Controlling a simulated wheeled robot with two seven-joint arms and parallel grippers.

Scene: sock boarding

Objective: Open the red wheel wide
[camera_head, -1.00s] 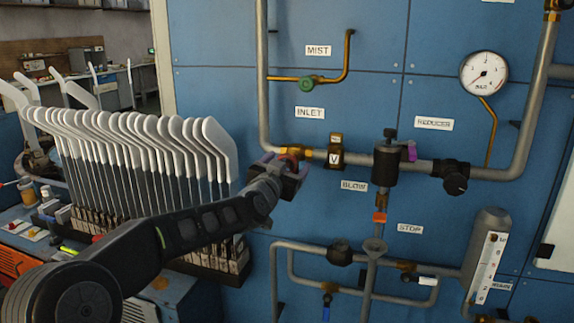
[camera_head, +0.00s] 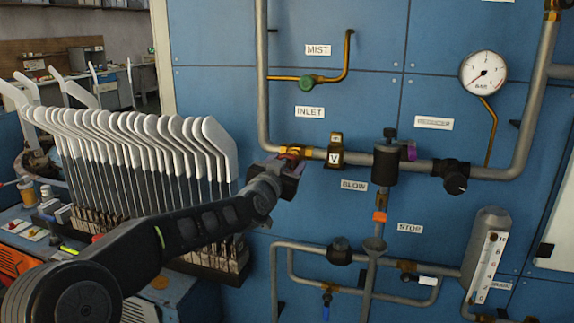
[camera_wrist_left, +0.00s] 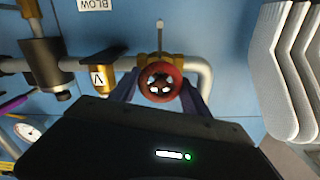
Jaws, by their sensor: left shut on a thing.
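The red wheel (camera_wrist_left: 143,80) is a round handwheel on the pipe, facing my left wrist camera. In the head view it is mostly hidden behind my left gripper (camera_head: 285,164), at the brass valve fitting (camera_head: 297,152) near the INLET label (camera_head: 310,113). In the left wrist view my left gripper (camera_wrist_left: 162,87) has one purple finger on each side of the wheel and is shut on its rim. My right gripper is not in view.
A brass block marked V (camera_head: 335,158) and a black reducer (camera_head: 385,165) sit on the pipe to the right. A rack of several white sock forms (camera_head: 150,135) stands left, above my left forearm. The blue panel (camera_head: 225,60) is behind.

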